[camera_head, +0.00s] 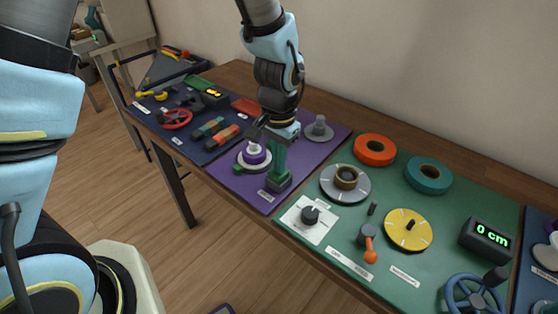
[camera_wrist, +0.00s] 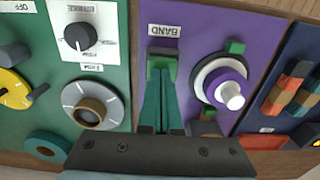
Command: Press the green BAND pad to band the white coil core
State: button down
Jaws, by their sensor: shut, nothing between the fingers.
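The green BAND pad (camera_head: 281,184) stands on a dark base on the purple mat (camera_head: 262,200), and its label reads BAND in the wrist view (camera_wrist: 161,54). My gripper (camera_head: 279,166) is shut and empty, pointing down with its green fingers over the pad. In the wrist view the fingertips (camera_wrist: 161,76) overlap the pad; I cannot tell whether they touch or press it. Left of the pad, the white coil core (camera_head: 252,149) stands upright in a purple ring on a pale disc. It also shows in the wrist view (camera_wrist: 233,97), apart from my fingers.
A small green block (camera_head: 239,169) sits at the disc's edge. A grey spool (camera_head: 319,129) stands behind on the purple mat. The green mat at right holds a knob (camera_head: 310,215), a metal disc (camera_head: 345,183) and tape rolls. A navy mat with coloured blocks lies left.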

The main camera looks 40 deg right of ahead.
jog(key=shift+f, duration=0.7)
notch_tip(320, 180, up, 5)
jog(key=p, duration=0.4)
jog(key=shift+r, duration=0.15)
jog(key=shift+r+b, duration=0.4)
jog(key=shift+b, duration=0.45)
notch_tip(320, 180, up, 8)
jog(key=b, duration=0.1)
jog(key=shift+b, duration=0.35)
jog(key=shift+r, duration=0.1)
